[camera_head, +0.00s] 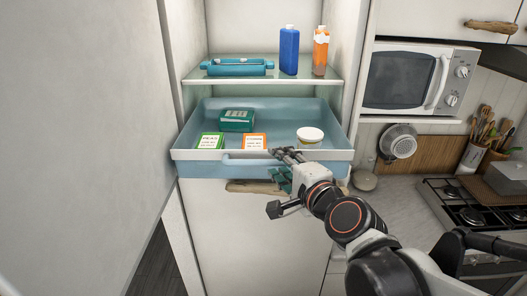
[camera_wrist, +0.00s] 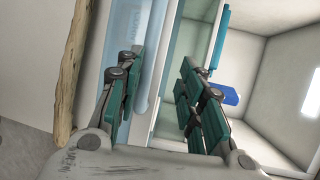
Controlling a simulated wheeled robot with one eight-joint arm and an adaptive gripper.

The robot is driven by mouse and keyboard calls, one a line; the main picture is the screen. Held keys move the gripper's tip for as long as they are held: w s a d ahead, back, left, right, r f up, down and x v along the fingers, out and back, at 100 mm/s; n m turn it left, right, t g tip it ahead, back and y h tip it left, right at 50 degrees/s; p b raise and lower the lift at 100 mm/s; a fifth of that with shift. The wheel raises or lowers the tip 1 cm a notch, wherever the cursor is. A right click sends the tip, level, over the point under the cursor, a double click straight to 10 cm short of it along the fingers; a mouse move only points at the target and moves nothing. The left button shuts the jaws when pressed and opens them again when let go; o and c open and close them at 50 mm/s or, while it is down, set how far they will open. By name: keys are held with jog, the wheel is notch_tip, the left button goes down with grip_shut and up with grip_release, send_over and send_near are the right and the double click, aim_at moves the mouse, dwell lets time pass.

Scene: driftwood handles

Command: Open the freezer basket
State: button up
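The freezer basket (camera_head: 185,155) is a light blue bin with a white rim, below a glass shelf in the open cabinet. A pale blue bar handle (camera_head: 250,161) runs across its front; it also shows in the wrist view (camera_wrist: 151,65). My gripper (camera_head: 284,166) is at the right part of the basket front, one finger over the rim and the other lower. In the wrist view my gripper (camera_wrist: 157,105) has its green-padded fingers well apart, with the handle and front rim between them. Contact cannot be told. My gripper hides the handle's right end.
The basket holds a green box (camera_head: 209,141), a teal box (camera_head: 237,120), an orange-white box (camera_head: 254,141) and a lidded tub (camera_head: 310,134). A driftwood handle (camera_head: 252,187) lies just below. A large white door panel (camera_head: 80,120) stands left; the counter and stove (camera_head: 475,205) are right.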

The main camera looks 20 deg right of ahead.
aim_at(268, 154)
jog(key=shift+w+a+f+b, duration=0.15)
jog(key=shift+w+f, duration=0.2)
jog(key=shift+w, duration=1.35)
jog(key=shift+w+a+f+b, duration=0.1)
jog(key=shift+w+f, duration=0.2)
jog(key=shift+w, duration=1.35)
jog(key=shift+w+a+f+b, duration=0.15)
jog(key=shift+w+f, duration=0.2)
jog(key=shift+w, duration=1.35)
jog(key=c, duration=0.7)
jog(key=shift+s+a, duration=0.1)
jog(key=shift+s, duration=0.1)
grip_shut()
